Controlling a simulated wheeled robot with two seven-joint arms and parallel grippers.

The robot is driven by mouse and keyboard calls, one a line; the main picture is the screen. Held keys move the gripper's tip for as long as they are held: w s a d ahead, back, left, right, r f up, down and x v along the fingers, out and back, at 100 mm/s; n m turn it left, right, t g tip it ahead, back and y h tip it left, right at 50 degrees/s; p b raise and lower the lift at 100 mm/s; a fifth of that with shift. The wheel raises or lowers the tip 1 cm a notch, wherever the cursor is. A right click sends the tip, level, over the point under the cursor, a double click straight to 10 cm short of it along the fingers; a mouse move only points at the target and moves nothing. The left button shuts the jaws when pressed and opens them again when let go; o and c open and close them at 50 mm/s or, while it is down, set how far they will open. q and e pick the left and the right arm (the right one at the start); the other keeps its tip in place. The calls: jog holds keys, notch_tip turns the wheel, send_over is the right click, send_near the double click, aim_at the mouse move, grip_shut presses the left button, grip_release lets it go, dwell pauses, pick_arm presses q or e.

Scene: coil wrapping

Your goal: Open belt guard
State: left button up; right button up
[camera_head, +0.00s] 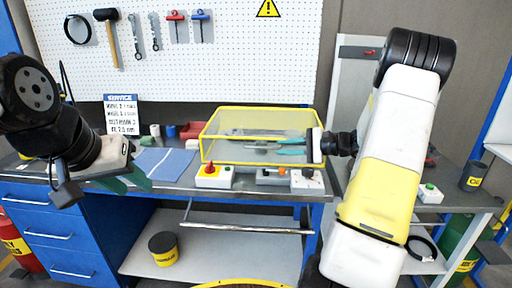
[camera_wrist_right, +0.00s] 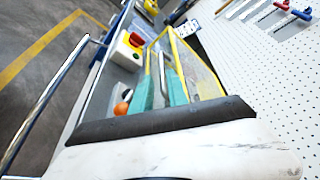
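The belt guard (camera_head: 222,110), a yellow-framed box with clear panels, stands on the bench at centre and looks closed. It also shows in the right wrist view (camera_wrist_right: 184,48). My right gripper (camera_head: 282,146) reaches in from the right, its teal fingers apart in front of the guard's clear front. In the right wrist view the fingers (camera_wrist_right: 160,92) point toward the yellow frame, with a grey bar visible between them; contact cannot be told. My left gripper (camera_head: 130,182) is open and empty near the bench's front left edge, away from the guard.
A metal rail (camera_head: 250,229) runs below the front edge.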

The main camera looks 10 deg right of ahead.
aim_at(271, 148)
jog(key=shift+w+d+f+t, duration=0.2)
jog(key=shift+w+f+t, duration=0.15)
jog(key=shift+w, duration=0.1)
jog(key=x, duration=0.7)
jog(key=shift+a, duration=0.15)
jog(key=shift+c, duration=0.2)
grip_shut()
dwell(0.8)
